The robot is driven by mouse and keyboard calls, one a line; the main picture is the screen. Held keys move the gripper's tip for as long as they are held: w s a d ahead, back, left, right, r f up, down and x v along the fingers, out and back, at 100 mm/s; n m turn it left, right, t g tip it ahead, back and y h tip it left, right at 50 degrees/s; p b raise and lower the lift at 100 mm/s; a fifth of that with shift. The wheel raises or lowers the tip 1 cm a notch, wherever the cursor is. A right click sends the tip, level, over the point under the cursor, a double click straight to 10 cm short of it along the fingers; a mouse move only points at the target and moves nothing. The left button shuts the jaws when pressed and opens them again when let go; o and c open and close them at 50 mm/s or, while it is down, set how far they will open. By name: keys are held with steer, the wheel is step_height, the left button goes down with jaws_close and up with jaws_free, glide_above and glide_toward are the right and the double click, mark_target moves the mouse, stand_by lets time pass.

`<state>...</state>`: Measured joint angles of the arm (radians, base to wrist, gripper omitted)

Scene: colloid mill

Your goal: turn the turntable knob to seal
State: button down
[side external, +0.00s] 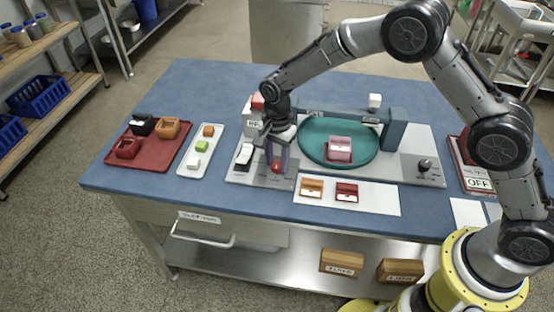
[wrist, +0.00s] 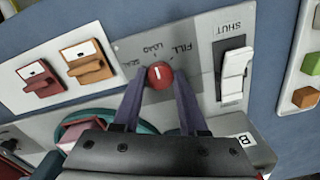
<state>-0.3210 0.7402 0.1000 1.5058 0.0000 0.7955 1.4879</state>
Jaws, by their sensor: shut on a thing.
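The red turntable knob (wrist: 160,75) sits on a grey plate marked SEAL, LOAD and FILL. A short white mark shows on its top, roughly toward the LOAD side; its exact setting is hard to tell. My gripper (wrist: 160,84) has one finger on each side of the knob and is shut on it. In the side view the knob (side external: 277,167) shows low between the fingers of my gripper (side external: 277,158).
A white rocker switch (wrist: 235,72) by the word SHUT stands close to the knob. A white card (side external: 380,198) with orange (side external: 312,187) and red (side external: 346,192) boxes lies in front. A black knob (side external: 425,165) is at the panel's right. A red tray (side external: 145,157) sits left.

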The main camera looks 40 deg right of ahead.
mark_target(277, 164)
steer(key=shift+n, duration=0.3)
steer(key=n, duration=0.5)
steer(key=shift+n, duration=0.4)
steer(key=n, duration=0.5)
steer(key=shift+n, duration=0.4)
steer(key=shift+c, duration=2.2)
jaws_free()
step_height(277, 164, up, 14)
